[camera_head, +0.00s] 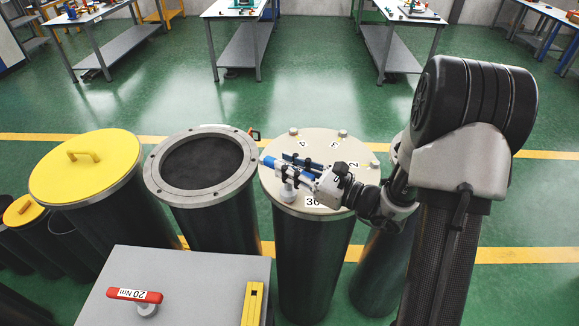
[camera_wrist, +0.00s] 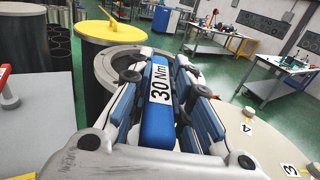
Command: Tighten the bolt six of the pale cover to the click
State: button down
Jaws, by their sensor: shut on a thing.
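The pale cover (camera_head: 318,150) lies on a dark cylinder right of centre in the head view; part of it also shows in the wrist view (camera_wrist: 272,140). Bolt heads (camera_head: 342,133) stand around its rim, with number tags such as 4 (camera_wrist: 247,127) and 3 (camera_wrist: 290,169). My gripper (camera_head: 292,167) is over the cover's left half, shut on a blue wrench handle (camera_wrist: 158,125) marked 30 Nm. A grey knob (camera_head: 288,194) shows below the gripper; I cannot tell whether it is a bolt or the wrench's head. The gripper and arm hide part of the rim and bolt six's tag.
An open flanged cylinder (camera_head: 201,160) stands left of the pale cover, then a yellow-covered one (camera_head: 85,165). A grey cabinet top (camera_head: 195,275) in front holds a red 20 Nm wrench (camera_head: 135,296) and a yellow block (camera_head: 253,303). Workbenches stand beyond clear green floor.

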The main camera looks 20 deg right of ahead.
jog(key=shift+f+b, duration=0.7)
jog(key=shift+f, duration=0.15)
dwell(0.3)
jog(key=m+t+h, duration=0.2)
jog(key=h, duration=0.1)
jog(key=shift+s+a+f, duration=0.1)
jog(key=shift+a, duration=0.05)
jog(key=shift+m+t+h, duration=0.4)
jog(key=shift+m, duration=0.1)
jog(key=shift+r+p, duration=1)
jog(key=shift+r, duration=0.25)
